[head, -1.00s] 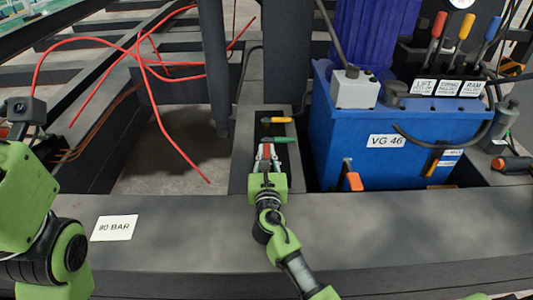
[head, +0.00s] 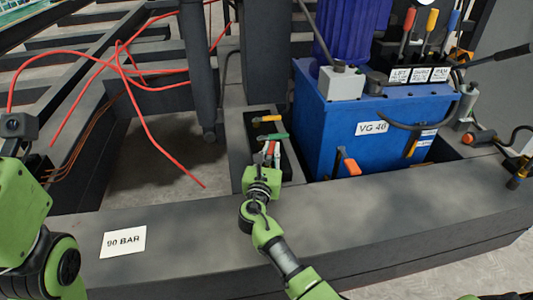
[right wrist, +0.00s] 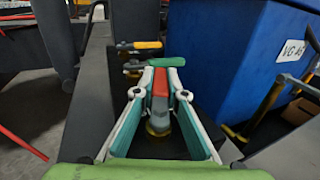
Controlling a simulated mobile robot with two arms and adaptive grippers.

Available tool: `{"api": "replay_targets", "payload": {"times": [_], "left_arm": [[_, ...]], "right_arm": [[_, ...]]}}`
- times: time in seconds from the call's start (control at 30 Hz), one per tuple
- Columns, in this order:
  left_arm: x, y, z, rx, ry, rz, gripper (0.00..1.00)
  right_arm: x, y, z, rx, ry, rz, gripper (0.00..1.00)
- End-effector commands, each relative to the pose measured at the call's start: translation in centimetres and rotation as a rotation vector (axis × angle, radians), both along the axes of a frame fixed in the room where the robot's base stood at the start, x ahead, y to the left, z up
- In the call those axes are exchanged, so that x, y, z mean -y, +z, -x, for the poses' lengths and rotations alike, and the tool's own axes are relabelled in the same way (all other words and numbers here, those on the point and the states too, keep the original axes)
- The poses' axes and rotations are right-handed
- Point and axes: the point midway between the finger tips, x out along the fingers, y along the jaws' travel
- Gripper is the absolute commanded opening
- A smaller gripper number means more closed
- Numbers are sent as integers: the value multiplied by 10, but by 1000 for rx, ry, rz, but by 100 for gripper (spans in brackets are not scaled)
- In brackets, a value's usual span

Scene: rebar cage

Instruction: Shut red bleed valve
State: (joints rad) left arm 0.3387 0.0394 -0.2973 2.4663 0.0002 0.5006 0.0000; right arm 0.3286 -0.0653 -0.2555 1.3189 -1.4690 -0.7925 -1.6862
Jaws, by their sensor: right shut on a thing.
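The red valve handle (right wrist: 160,84) stands between the two fingers of my right gripper (right wrist: 160,80) in the right wrist view. It points away from the wrist, lengthwise along the fingers, and its far end is close to the green handle (right wrist: 166,62). In the head view my right gripper (head: 269,152) is over the near end of the valve row, shut on the red handle, which is mostly covered there. A brass-coloured fitting (right wrist: 158,128) shows below the handle. My left arm is at the left edge, with its gripper out of view.
The green handle (head: 275,137) and a yellow handle (head: 267,119) lie crosswise just beyond. The blue tank marked VG 46 (head: 335,125) stands close on the right, with an orange-tipped lever (head: 350,166). A red hose (head: 150,130) hangs at left. A 90 BAR plate (head: 123,241) lies on the front beam.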

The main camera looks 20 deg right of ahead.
Motion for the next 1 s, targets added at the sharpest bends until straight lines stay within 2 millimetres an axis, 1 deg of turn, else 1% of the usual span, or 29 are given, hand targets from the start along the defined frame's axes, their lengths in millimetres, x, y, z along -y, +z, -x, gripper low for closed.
{"api": "replay_targets", "payload": {"times": [0.1,0.33,0.83,0.87,0.9,1.0], "left_arm": [[0,-1,0,0,-1,0,40],[0,4,6,25,-4,5,40],[0,5,9,29,-6,6,40],[0,5,9,29,-6,6,40],[0,5,9,29,-6,6,40],[0,5,8,29,-6,6,40]], "right_arm": [[1,-1,1,-1,-60,-2,0],[4,-1,4,-1,-134,-2,0],[6,-1,5,-1,-154,-1,0],[6,-1,5,-1,-154,-1,20],[6,-1,5,-1,-154,-1,29],[6,-1,5,-1,-153,-1,29]]}}
